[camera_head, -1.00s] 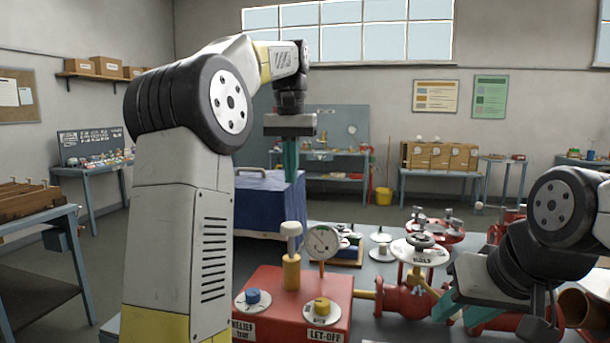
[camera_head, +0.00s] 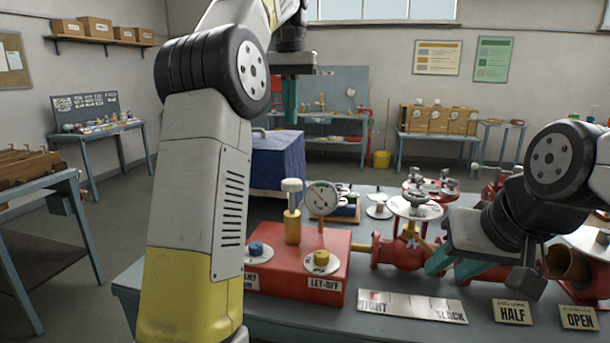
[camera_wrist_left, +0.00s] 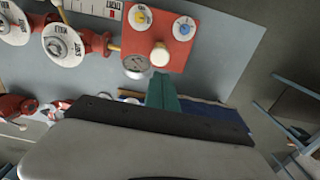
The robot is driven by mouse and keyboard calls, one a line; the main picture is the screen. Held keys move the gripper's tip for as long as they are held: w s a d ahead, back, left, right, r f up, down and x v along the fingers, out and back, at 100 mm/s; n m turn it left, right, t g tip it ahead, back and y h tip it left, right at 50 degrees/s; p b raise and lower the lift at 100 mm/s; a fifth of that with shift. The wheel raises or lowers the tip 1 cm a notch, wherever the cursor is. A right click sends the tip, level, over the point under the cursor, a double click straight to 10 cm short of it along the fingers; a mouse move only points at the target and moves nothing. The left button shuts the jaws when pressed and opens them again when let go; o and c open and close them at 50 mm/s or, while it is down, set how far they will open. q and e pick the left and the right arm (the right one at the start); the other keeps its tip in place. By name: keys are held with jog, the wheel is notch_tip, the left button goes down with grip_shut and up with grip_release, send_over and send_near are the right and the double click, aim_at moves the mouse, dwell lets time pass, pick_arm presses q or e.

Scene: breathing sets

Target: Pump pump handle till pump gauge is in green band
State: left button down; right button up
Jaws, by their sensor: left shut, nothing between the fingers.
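The pump handle (camera_head: 291,186) is a white knob on a rod above a brass cylinder (camera_head: 292,228), upright on the red pump box (camera_head: 300,262). The round pump gauge (camera_head: 322,198) stands right beside it; its needle and any green band are too small to read. My left gripper (camera_head: 290,118) is shut and empty, pointing down, above the knob in the picture. In the left wrist view its teal fingers (camera_wrist_left: 163,92) show just below the white knob (camera_wrist_left: 159,55), not gripping it. My right gripper (camera_head: 455,268) has its teal fingers apart, near the red valve pipework.
Blue and yellow knobs sit on the pump box, the yellow one (camera_head: 321,259) beside a LET-OFF label. A red valve (camera_head: 400,248) stands to the right. Label plates, including HALF (camera_head: 512,312), lie along the table's front. A blue-draped table (camera_head: 275,165) is behind.

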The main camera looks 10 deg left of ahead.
aim_at(292, 181)
pick_arm(q)
jog(key=shift+r, duration=0.25)
notch_tip(292, 181, down, 14)
jog(key=shift+f, duration=0.1)
dwell(0.7)
jog(key=shift+s+f, duration=0.15)
jog(key=shift+f, duration=2.2)
